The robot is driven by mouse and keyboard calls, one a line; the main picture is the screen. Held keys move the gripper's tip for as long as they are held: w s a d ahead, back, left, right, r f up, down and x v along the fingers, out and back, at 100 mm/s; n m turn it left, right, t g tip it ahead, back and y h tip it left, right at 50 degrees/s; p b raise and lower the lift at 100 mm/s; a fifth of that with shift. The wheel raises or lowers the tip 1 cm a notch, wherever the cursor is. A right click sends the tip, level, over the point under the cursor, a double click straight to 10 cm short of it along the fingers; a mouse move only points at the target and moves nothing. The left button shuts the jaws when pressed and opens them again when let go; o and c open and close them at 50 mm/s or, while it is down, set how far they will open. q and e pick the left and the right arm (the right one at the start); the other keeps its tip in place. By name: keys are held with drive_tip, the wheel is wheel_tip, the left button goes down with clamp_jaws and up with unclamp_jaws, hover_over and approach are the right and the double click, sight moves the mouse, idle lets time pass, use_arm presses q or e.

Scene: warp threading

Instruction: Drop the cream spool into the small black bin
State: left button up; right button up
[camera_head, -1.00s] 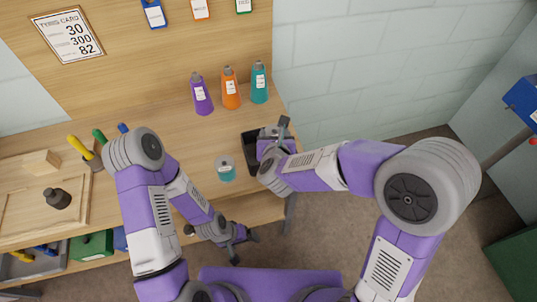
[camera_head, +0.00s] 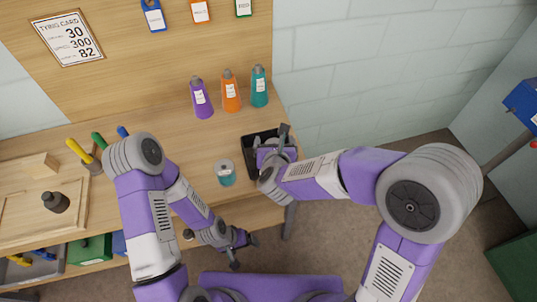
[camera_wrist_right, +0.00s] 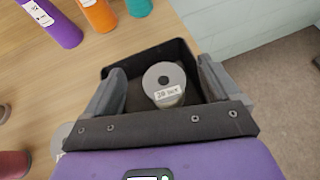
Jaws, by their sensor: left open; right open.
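The small black bin (camera_head: 248,145) stands at the right end of the bench, partly hidden by my right gripper (camera_head: 271,142). In the right wrist view the bin (camera_wrist_right: 118,76) lies below and between my open fingers (camera_wrist_right: 165,90). A pale spool (camera_wrist_right: 164,78) with a dark centre hole and a white label shows inside the bin's outline, apart from both fingers. It appears to be in the bin, though its base is hidden. The spool cannot be made out in the head view. My left gripper (camera_head: 244,251) is open and empty, low in front of the bench.
A wooden tray (camera_head: 20,210) and tools are at the left.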

drive_tip(key=p+v, duration=0.1)
drive_tip(key=v, duration=0.5)
drive_tip(key=shift+s+r, duration=0.2)
drive_tip(key=shift+s, duration=0.2)
